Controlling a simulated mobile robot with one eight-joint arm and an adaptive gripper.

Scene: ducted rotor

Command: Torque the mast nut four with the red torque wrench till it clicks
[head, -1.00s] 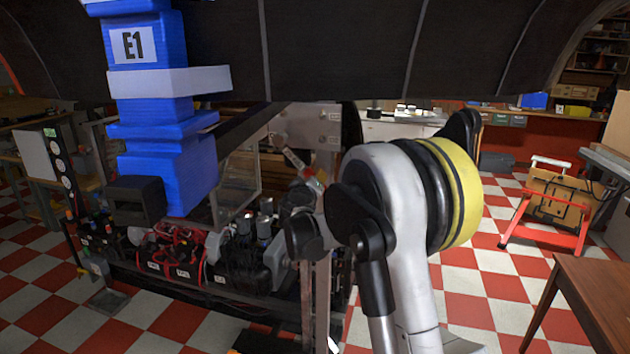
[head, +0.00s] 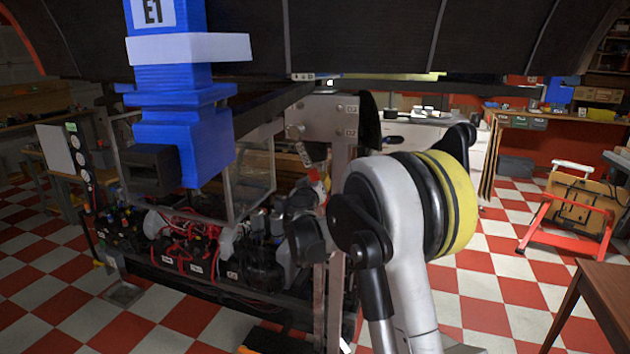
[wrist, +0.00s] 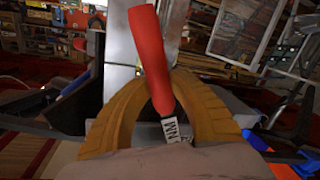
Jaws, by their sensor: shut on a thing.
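In the wrist view, the red torque wrench (wrist: 150,50) shows as a red handle with a white scale marking at its near end. My gripper (wrist: 165,85) has its two tan fingers curved in around the handle and is shut on it. In the head view, a small red and white piece (head: 314,174) shows beside the metal mast post (head: 340,135); I cannot tell whether it is the wrench.
A blue column (head: 185,110) marked E1 hangs at left under a dark canopy (head: 370,40). Below it is a cluttered bay of red wires and dark parts (head: 190,250). A red step stand (head: 570,215) and a wooden table (head: 600,300) stand at right. The checkered floor is clear between them.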

